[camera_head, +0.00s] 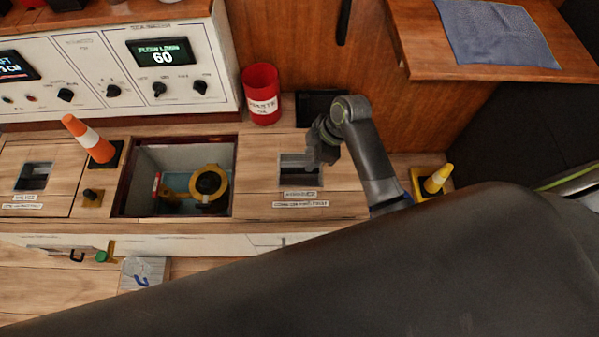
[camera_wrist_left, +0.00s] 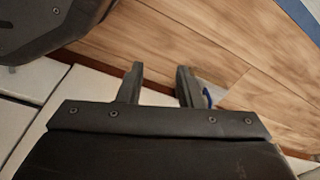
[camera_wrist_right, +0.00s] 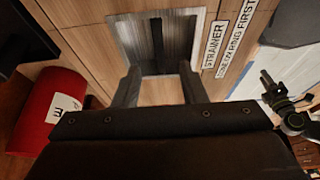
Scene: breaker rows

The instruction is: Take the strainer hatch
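The strainer hatch (camera_head: 256,172) is a flat wooden panel just right of an open bay, with a grey recessed grip (camera_head: 300,168) and labels near its front edge. My right gripper (camera_head: 313,164) is over this recess. In the right wrist view the recess (camera_wrist_right: 157,38), with a dark bar across it, lies just beyond my open, empty fingers (camera_wrist_right: 160,82); whether they touch the hatch I cannot tell. The label (camera_wrist_right: 215,45) beside it reads STRAINER. My left gripper (camera_wrist_left: 160,85) is open and empty above wooden floor, and I cannot make it out in the head view.
The open bay (camera_head: 125,188) holds a yellow ring (camera_head: 208,172) around a dark round part. A red bin (camera_head: 262,95) stands behind the hatch. A large dark arm link fills the foreground.

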